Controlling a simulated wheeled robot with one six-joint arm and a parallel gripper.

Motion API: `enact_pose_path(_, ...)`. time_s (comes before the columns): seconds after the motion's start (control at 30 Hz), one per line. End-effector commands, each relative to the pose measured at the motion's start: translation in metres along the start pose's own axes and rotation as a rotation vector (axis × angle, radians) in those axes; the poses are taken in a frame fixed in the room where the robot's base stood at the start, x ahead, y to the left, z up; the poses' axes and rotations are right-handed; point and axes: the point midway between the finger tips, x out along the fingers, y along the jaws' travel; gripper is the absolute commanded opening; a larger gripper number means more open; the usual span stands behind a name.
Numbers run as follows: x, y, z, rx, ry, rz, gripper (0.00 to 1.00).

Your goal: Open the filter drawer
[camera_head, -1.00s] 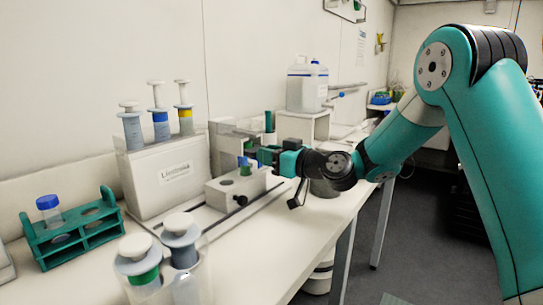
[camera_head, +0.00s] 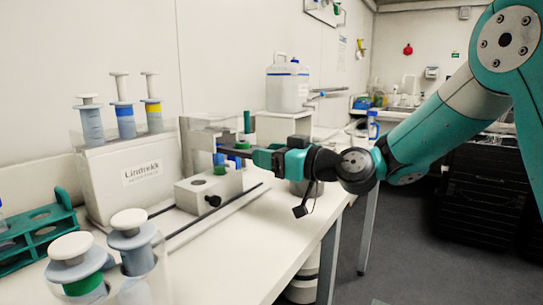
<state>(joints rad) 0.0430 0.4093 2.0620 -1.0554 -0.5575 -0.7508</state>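A pale block (camera_head: 208,190) with a dark round knob (camera_head: 213,201) on its front stands on the bench beside the labelled white box. I cannot tell for certain whether this is the filter drawer. A green-lined round opening (camera_head: 198,182) shows on its top. My gripper (camera_head: 232,153) is above and behind the block's right part, pointing left, apart from the knob. Blue and green small parts (camera_head: 219,161) show just under its fingers. Whether the fingers hold anything is too small to tell.
The white box (camera_head: 140,180) holds several syringes. More syringes (camera_head: 134,243) stand in a clear holder in front, and a teal rack (camera_head: 40,235) is at left. A white jug (camera_head: 287,84) stands on a raised shelf behind.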

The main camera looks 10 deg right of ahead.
Motion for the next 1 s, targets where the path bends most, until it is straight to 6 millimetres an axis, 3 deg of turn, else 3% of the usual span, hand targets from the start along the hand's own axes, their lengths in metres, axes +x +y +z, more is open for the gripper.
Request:
enact_pose_path(0.23,-0.006,0.001,0.001,0.0,0.0,0.001,0.51)
enact_pose_path(0.37,-0.024,0.002,0.002,0.001,0.0,0.004,0.51)
enact_pose_path(0.8,-0.134,0.003,0.003,0.001,0.0,0.009,0.51)
enact_pose_path(1.0,-0.164,0.002,0.002,0.001,-0.001,0.005,0.51)
